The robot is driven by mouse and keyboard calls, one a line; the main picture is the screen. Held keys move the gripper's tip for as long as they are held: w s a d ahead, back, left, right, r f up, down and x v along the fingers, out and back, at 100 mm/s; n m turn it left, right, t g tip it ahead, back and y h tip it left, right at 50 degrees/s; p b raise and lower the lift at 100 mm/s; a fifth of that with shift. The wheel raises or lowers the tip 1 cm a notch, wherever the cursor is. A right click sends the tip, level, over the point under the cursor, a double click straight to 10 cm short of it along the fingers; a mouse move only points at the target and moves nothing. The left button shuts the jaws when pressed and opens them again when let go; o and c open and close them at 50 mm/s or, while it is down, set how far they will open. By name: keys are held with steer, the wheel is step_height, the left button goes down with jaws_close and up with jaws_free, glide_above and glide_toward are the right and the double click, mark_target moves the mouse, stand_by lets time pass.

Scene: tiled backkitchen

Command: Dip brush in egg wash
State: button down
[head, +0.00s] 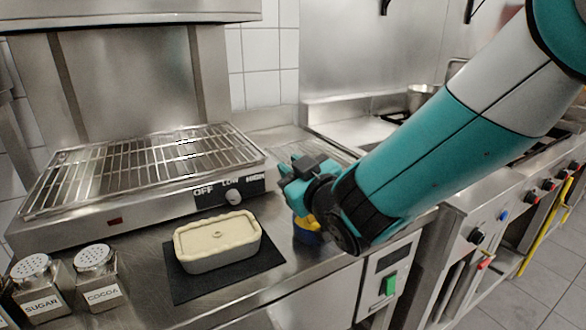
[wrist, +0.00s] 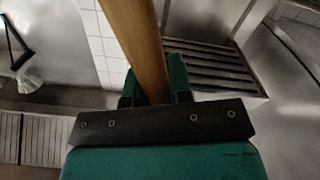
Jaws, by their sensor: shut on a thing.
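My gripper (head: 302,172) is at the middle of the head view, above the steel counter. In the wrist view its green fingers (wrist: 155,86) are shut on a wooden brush handle (wrist: 138,40), which runs up out of the picture. The brush's bristles show in neither view. I cannot tell whether the brush touches the yellow contents.
Sugar (head: 42,300) and cocoa (head: 103,292) shakers stand further left. A grill with a wire rack (head: 140,165) is behind. A stove is at right.

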step_height(320, 180, up, 7)
steer(key=p, duration=0.4)
steer(key=shift+p, duration=0.35)
steer(key=shift+f, duration=0.1)
stand_by(0.3)
